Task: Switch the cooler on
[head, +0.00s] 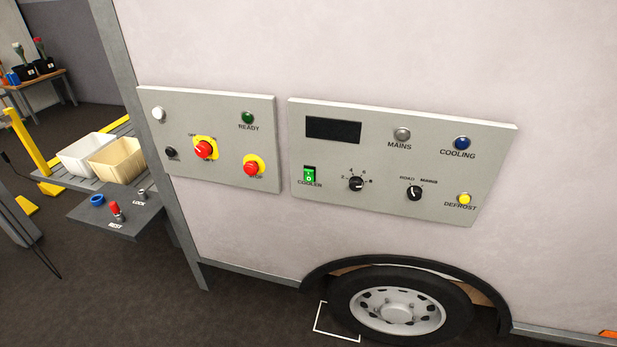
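The right-hand grey control panel (337,205) is fixed to the pale wall. The green cooler switch (309,174), a rocker with COOLER printed under it, sits at the panel's lower left, below a dark blank display (333,130). Its on or off position is too small to tell. A black numbered knob (356,184) is to its right, and another black knob (414,193) is further right. The grey MAINS lamp (402,134), blue COOLING lamp (462,143) and yellow DEFROST lamp or button (464,199) are on the right. My gripper is not in view.
A left panel (225,175) carries red-on-yellow switches, including the STOP button (251,168), and a green READY lamp (248,118). A wheel (397,309) is below. A conveyor with cream bins (117,158) and a grey shelf (125,222) stand at left. Dark floor is clear in front.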

